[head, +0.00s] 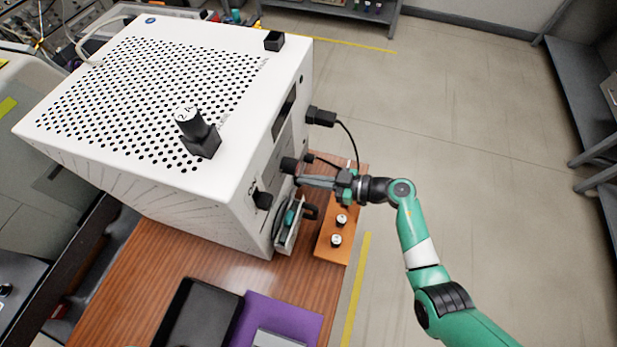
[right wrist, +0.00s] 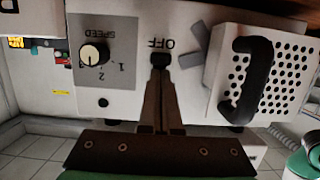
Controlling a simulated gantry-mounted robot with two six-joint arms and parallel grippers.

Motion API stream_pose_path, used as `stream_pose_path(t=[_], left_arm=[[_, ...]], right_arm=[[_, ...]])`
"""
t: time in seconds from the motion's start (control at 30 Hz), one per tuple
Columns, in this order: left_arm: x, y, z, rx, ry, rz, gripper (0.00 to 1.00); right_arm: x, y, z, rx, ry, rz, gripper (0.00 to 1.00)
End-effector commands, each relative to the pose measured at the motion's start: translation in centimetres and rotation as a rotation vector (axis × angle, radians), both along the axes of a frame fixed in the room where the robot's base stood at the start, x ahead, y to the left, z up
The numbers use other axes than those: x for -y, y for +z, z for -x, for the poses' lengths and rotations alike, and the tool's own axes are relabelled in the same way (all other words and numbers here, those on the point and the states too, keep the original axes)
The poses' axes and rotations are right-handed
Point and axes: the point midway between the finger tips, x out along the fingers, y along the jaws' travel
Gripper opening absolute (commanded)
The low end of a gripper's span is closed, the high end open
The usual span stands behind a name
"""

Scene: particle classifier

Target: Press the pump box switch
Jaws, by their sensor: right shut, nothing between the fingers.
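In the right wrist view, a white panel (right wrist: 125,22) carries a small black switch (right wrist: 160,60) beneath upside-down OFF lettering. The shut tips of my right gripper (right wrist: 162,80) are right at the switch; I cannot tell whether they touch it. In the head view my right gripper (head: 300,182) reaches in from the right, shut and empty, close against the right side of a large white perforated box (head: 150,75). The switch at the tips is not clear in the head view. My left gripper does not show.
Beside the switch are a SPEED dial (right wrist: 95,54) and a perforated part with a black handle (right wrist: 247,75). An orange-brown block with knobs (head: 327,252) stands below my right gripper. Knobs and a plug (head: 321,117) stick out nearby.

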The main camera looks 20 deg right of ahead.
Motion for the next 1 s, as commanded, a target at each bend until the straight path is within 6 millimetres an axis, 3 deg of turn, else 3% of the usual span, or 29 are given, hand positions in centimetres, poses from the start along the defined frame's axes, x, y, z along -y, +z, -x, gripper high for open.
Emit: stream_pose_path(t=[0.03, 0.27, 0.6, 1.0], left_arm=[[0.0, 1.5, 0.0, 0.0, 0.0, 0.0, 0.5], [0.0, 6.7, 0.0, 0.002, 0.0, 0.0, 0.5], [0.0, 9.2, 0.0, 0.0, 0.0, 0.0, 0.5], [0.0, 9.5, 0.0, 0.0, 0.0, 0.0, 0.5]], right_arm=[[0.0, 1.3, 0.0, -0.001, 0.0, -0.001, 0.0], [0.4, 4.9, 0.3, -0.003, -0.003, -0.002, 0.0], [6.1, 5.9, 5.4, 0.0, -0.005, -0.001, 0.0], [7.2, 6.0, 6.6, 0.001, -0.001, -0.001, 0.0]])
